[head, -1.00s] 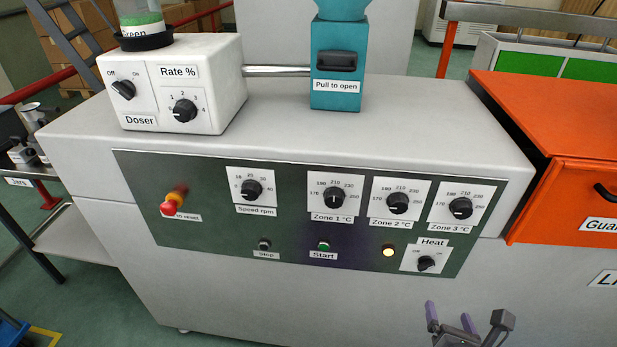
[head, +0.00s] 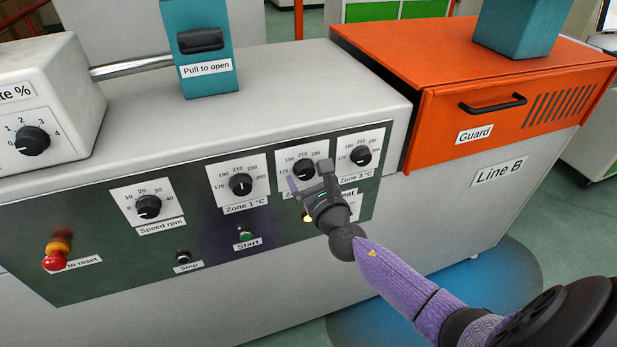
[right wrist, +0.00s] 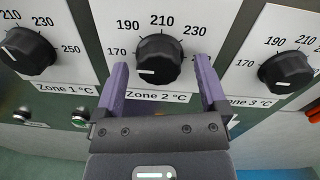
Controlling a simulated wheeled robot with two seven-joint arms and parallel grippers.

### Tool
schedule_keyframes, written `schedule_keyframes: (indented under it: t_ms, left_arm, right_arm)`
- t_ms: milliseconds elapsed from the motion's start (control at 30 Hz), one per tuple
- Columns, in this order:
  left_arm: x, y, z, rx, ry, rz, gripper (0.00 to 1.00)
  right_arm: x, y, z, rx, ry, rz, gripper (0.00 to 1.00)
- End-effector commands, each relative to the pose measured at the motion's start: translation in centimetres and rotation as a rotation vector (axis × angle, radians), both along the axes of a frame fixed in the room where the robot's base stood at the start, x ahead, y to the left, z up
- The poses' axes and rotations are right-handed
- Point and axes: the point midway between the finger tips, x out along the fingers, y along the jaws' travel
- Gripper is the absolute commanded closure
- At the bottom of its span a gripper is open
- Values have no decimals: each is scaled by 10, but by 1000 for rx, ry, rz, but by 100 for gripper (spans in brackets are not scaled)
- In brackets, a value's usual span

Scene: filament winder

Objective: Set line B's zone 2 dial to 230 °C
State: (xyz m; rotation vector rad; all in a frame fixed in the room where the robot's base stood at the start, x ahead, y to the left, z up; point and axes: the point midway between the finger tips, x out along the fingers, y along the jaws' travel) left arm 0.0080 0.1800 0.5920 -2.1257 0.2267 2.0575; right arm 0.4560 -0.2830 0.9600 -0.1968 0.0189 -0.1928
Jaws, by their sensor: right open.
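The zone 2 dial (head: 303,169) is a black knob on a white scale plate; it also shows in the right wrist view (right wrist: 159,58). Its white mark points left and slightly down, near the low end by 170. My right gripper (head: 308,178) is open and empty in front of this dial, and partly hides its label in the head view. In the right wrist view its purple fingers (right wrist: 162,82) stand to the left and right of the knob, with visible gaps; I cannot tell the depth left to the knob. My left gripper is not in view.
The zone 1 dial (head: 241,184) and zone 3 dial (head: 361,156) sit close on either side. The start button (head: 246,234), stop button (head: 183,257) and red stop knob (head: 55,258) lie lower left. The orange guard (head: 450,100) is at right, above the Line B label (head: 498,171).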

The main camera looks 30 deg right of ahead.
Motion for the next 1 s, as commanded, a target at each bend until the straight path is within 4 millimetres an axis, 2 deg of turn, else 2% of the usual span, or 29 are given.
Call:
schedule_keyframes:
  t_ms: [100, 533, 767, 1000]
  left_arm:
    - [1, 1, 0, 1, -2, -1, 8]
    - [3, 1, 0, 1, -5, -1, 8]
    - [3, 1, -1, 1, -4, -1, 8]
    - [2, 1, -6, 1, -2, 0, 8]
  right_arm:
    - [0, 0, 0, 0, 0, 0, 8]
    - [-1, 0, 0, 1, 1, 0, 99]
    - [-1, 0, -1, 18, -3, 0, 100]
    - [-1, 1, -2, 130, -30, 2, 100]
